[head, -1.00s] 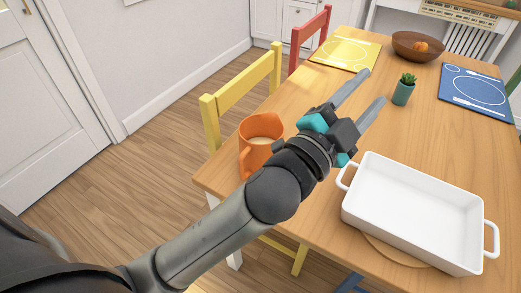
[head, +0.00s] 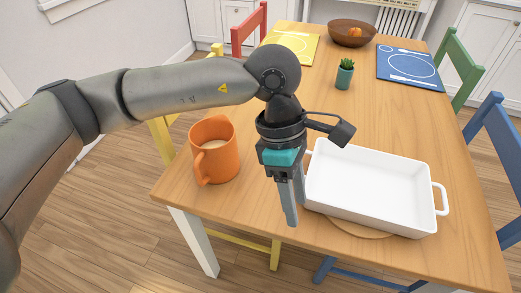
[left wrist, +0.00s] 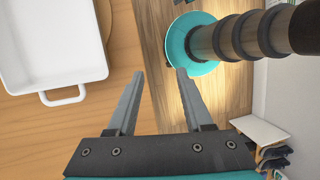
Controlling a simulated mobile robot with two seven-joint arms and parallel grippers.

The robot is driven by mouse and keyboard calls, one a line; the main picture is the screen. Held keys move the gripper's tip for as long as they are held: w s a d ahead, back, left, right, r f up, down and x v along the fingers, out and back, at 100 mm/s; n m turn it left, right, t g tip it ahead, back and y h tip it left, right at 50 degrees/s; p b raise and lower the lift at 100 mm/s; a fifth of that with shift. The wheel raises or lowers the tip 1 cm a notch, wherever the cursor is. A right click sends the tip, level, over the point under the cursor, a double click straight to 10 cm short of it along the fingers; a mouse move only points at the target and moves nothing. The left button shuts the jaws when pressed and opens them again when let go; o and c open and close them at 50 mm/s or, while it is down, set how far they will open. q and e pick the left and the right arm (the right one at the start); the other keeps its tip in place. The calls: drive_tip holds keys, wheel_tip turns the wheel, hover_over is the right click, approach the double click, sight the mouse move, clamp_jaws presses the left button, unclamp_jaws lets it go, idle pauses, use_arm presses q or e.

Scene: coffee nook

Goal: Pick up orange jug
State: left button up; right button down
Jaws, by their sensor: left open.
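The orange jug (head: 215,160) stands upright on the near left part of the wooden table, with a pale liquid inside and its handle toward the front. My left gripper (head: 292,205) points down between the jug and the white baking dish, to the right of the jug and apart from it. It is open and empty; in the left wrist view its two fingers (left wrist: 158,88) are spread with nothing between them. The jug does not show in the left wrist view. My right gripper is not in view.
The white baking dish (head: 370,185) sits close on the right of my left gripper; it also shows in the left wrist view (left wrist: 50,45). Behind are a small potted plant (head: 344,74), a brown bowl (head: 352,33), and yellow (head: 298,45) and blue (head: 410,67) placemats. Chairs surround the table (head: 290,240).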

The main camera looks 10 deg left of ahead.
sight(212, 157)
use_arm(q)
drive_tip(key=w+a+r+n+t+y, duration=0.15)
drive_tip(key=w+a+y, duration=0.25)
drive_tip(key=a, duration=0.4)
drive_tip(key=w+a+r+m+t+y, duration=0.1)
drive_tip(key=w+a+r+y, duration=0.15)
drive_tip(key=a, duration=0.55)
drive_tip(key=shift+n+y, duration=0.25)
drive_tip(key=shift+y, duration=0.3)
drive_tip(key=b+x, duration=0.2)
drive_tip(key=x, duration=0.5)
drive_tip(key=b+x, duration=0.1)
drive_tip(key=x, duration=0.6)
drive_tip(key=shift+w+d+f+b, duration=0.15)
drive_tip(key=shift+w+d+b, duration=0.1)
drive_tip(key=shift+b, duration=0.1)
drive_tip(key=shift+a+f, duration=0.2)
drive_tip(key=shift+f, duration=0.2)
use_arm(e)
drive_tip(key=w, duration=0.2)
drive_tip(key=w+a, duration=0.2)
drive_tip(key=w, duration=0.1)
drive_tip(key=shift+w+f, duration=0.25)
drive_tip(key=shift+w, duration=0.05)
use_arm(q)
clamp_jaws()
